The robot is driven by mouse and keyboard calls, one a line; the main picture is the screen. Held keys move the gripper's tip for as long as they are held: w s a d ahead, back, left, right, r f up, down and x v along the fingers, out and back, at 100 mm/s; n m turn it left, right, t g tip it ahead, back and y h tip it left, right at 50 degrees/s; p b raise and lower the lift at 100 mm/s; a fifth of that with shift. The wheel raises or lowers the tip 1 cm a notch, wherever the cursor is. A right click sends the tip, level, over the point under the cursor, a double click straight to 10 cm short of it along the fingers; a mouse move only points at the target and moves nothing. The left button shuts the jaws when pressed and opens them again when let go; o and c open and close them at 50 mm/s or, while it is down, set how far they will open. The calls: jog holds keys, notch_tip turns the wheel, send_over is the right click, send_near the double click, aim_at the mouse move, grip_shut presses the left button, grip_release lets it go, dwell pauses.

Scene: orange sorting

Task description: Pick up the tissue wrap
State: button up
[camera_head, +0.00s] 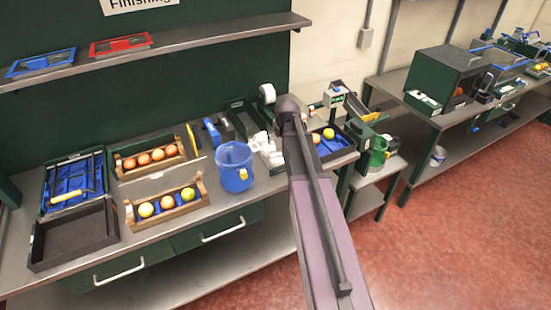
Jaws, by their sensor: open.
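Several white crumpled pieces (267,147), which look like the tissue wrap, lie on the bench just left of my arm. They are small, and I cannot tell one piece from another. My arm rises through the middle of the picture and bends at the top, close to the right of the white pieces. My gripper cannot be made out; the arm may be hiding it.
A blue bucket (235,172) stands left of the white pieces. A dark green bin (239,116) and a white roll (267,94) are behind. Wooden crates of fruit (170,212) and an empty dark tray (72,240) are farther left. Fruit lies right of my arm.

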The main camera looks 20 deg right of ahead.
jog(key=shift+d+f, duration=0.15)
jog(key=b, duration=0.8)
send_near(276, 154)
jog(key=x, duration=0.4)
jog(key=shift+s+f, duration=0.1)
jog(key=shift+f, duration=0.4)
jog(key=shift+f, duration=0.15)
jog(key=shift+w+b+x, duration=0.15)
jog(key=shift+b+x, duration=1)
jog(key=shift+x, duration=0.1)
jog(key=shift+w+b+x, duration=0.15)
jog(key=shift+b+x, duration=1)
jog(key=shift+x, duration=0.15)
jog(key=c, duration=0.5)
